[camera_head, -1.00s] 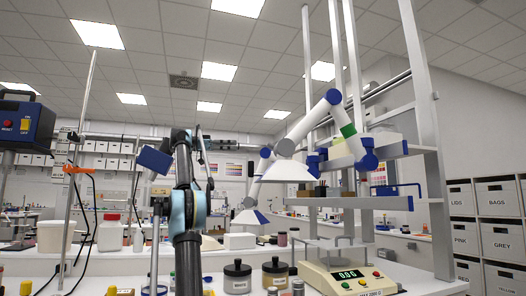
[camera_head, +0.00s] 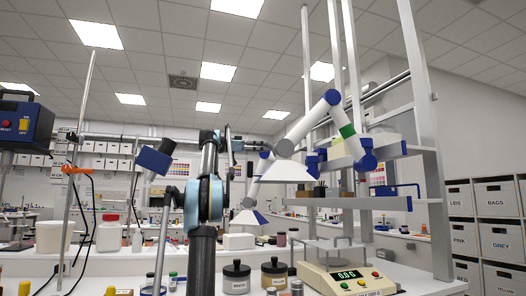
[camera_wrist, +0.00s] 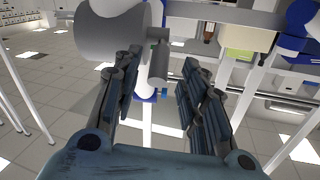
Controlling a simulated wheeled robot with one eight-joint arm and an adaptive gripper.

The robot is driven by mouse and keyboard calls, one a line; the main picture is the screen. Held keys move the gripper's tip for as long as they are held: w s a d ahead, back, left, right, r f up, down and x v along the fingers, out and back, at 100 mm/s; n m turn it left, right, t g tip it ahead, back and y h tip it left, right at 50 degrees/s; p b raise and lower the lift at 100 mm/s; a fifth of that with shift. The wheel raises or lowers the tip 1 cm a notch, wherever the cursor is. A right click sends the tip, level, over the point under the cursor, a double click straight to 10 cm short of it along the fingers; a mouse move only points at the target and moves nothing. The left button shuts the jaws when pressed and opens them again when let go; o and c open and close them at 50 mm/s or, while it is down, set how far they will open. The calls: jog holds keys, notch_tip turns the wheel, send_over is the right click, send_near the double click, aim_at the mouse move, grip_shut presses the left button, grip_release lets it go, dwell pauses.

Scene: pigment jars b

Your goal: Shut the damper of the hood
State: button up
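The hood (camera_head: 285,173) is a white cone hanging from a jointed white arm with blue joints and a green band. A grey round joint (camera_head: 284,148) sits above the cone. In the wrist view a large grey cylinder (camera_wrist: 108,32) fills the upper left, with a small grey knob-like piece (camera_wrist: 158,58) beside it; this may be the damper handle. My gripper (camera_head: 250,146) reaches right toward the hood's joint. In the wrist view my gripper (camera_wrist: 160,68) is open, with the small piece showing between its fingertips. Whether they touch it is unclear.
A metal shelf frame (camera_head: 428,150) with upright posts stands behind and right of the hood. A balance (camera_head: 345,278), dark jars (camera_head: 236,277) and other containers stand on the bench below. A thin stand (camera_head: 78,150) is at left.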

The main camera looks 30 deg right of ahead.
jog(key=shift+x, duration=0.8)
jog(key=shift+c, duration=0.3)
grip_shut()
